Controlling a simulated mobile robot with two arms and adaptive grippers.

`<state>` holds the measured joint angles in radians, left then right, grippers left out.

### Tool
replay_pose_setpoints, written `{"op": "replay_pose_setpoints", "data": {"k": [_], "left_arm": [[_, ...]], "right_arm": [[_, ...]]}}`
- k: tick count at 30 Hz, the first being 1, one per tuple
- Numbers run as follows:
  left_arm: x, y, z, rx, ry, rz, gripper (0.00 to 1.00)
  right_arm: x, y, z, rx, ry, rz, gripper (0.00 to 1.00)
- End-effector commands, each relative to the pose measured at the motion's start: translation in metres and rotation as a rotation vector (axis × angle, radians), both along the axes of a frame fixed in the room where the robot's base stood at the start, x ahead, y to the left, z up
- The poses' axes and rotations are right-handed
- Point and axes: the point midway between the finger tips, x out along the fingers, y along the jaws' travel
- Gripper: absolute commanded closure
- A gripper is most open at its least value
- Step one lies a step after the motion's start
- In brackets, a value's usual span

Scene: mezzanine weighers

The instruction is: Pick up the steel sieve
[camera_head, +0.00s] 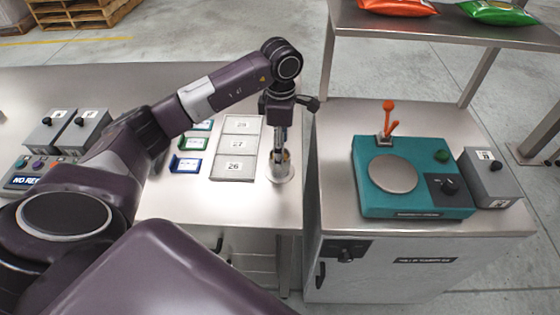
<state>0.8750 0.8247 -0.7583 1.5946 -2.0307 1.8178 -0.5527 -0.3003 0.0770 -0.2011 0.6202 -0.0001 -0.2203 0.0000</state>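My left arm reaches in from the left, and its gripper (280,142) points down beside the right edge of the left bench. Its fingertips are at a small round metal container (281,172) with something yellowish at its top. The fingers look narrow and overlap the container's rim, so I cannot tell whether they are closed on anything. I cannot clearly make out a steel sieve; the container may be it, but its details are too small. My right gripper is not in view.
Right of the gripper, a teal machine (415,205) with a round metal plate (393,173) and orange lever (389,118) stands on a cabinet. Numbered grey plates (236,146) lie left of the gripper. A shelf (450,27) with bags overhangs the back right.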

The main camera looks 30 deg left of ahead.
Motion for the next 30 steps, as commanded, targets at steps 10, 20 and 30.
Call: {"op": "replay_pose_setpoints", "data": {"k": [10,20,30], "left_arm": [[-0.002,0.001,-0.034,-0.001,0.0,0.0,0.36],[-0.002,0.001,-0.034,-0.001,0.0,-0.001,0.51],[-0.002,0.001,-0.034,-0.001,0.0,-0.001,0.89]], "right_arm": [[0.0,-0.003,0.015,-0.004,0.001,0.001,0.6],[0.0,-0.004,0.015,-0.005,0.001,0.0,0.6],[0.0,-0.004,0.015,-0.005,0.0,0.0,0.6]]}}
